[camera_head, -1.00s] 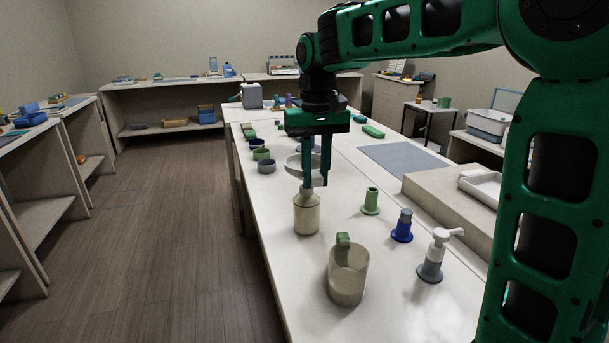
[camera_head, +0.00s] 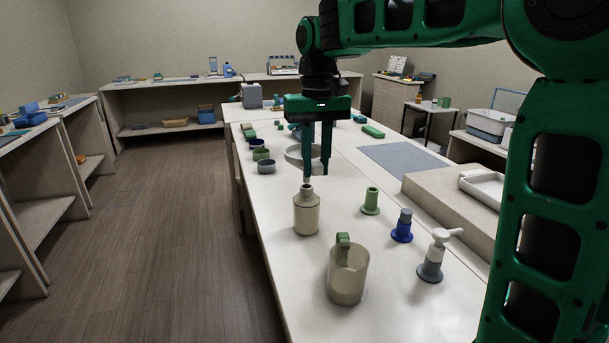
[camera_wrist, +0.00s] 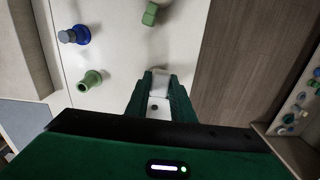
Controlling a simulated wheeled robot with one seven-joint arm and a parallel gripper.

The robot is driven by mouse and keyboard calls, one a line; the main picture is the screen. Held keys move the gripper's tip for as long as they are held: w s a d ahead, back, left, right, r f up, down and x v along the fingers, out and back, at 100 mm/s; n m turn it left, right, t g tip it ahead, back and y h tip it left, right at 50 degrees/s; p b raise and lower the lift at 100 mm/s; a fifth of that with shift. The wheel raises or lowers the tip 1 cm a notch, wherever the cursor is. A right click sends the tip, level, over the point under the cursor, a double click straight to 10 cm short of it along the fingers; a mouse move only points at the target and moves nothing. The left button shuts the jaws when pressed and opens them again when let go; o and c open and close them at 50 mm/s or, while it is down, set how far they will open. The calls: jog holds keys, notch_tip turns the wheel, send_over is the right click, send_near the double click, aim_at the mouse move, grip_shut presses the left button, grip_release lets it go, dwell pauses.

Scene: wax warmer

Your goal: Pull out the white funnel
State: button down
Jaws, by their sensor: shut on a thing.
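My gripper (camera_head: 317,172) is shut on the white funnel (camera_head: 293,156), whose pale rim shows around and left of the fingers in the head view. In the wrist view the funnel (camera_wrist: 160,87) is a white piece between my green fingers (camera_wrist: 160,98). The cream bottle (camera_head: 306,213) with a grey neck stands upright on the white table directly below. The fingertips are a little above the bottle's mouth. A thin spout seems to reach down toward the neck, and I cannot tell whether its end is inside.
A green spool-shaped piece (camera_head: 371,201), a blue one (camera_head: 402,226) and a white pump top (camera_head: 433,256) stand to the right. Small bowls (camera_head: 265,166) stand at the left edge.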

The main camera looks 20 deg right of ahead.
jog(key=shift+r, duration=3.15)
jog(key=shift+s, duration=0.1)
